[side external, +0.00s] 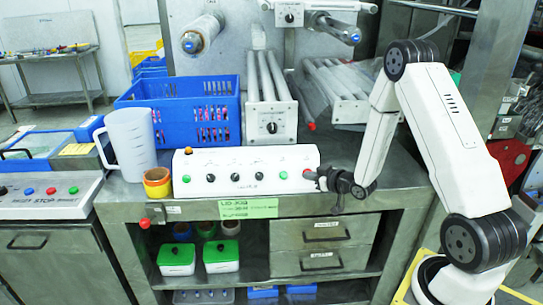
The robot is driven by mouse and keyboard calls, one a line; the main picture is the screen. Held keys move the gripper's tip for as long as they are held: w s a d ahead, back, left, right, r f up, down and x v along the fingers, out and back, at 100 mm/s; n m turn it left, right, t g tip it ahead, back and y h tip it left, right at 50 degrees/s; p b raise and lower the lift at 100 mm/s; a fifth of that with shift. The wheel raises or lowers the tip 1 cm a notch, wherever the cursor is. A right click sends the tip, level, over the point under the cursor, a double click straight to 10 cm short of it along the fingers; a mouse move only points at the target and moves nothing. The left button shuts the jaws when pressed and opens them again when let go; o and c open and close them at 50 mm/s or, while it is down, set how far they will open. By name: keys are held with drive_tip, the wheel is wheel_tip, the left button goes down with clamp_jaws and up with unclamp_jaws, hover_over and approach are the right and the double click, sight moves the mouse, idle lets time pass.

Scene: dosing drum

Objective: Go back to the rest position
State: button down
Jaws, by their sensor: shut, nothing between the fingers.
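My gripper (318,178) is dark and shut, with nothing held. It is at the right end of a white control panel (250,185), with its tips close to the panel's red button (309,173). I cannot tell whether the tips touch the button. The panel has a row of black knobs and green buttons, one green button (186,179) at its left end. My white arm reaches in from the right of the side external view.
A white jug (128,145) and a stack of orange and yellow rings (157,184) stand left of the panel. A blue crate (205,105) and roller units (270,115) stand behind it. Below are a shelf with white boxes (221,257) and drawers (318,263).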

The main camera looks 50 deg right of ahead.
drive_tip(key=s+a+r+g, duration=0.3)
drive_tip(key=s+a+g, duration=0.3)
drive_tip(key=a, duration=0.4)
drive_tip(key=s+a+r+g+y, duration=0.1)
drive_tip(key=s+a+r+g, duration=0.2)
drive_tip(key=s+a+g, duration=0.3)
drive_tip(key=s+a, duration=0.3)
drive_tip(key=shift+a+r, duration=0.15)
drive_tip(key=shift+a, duration=0.2)
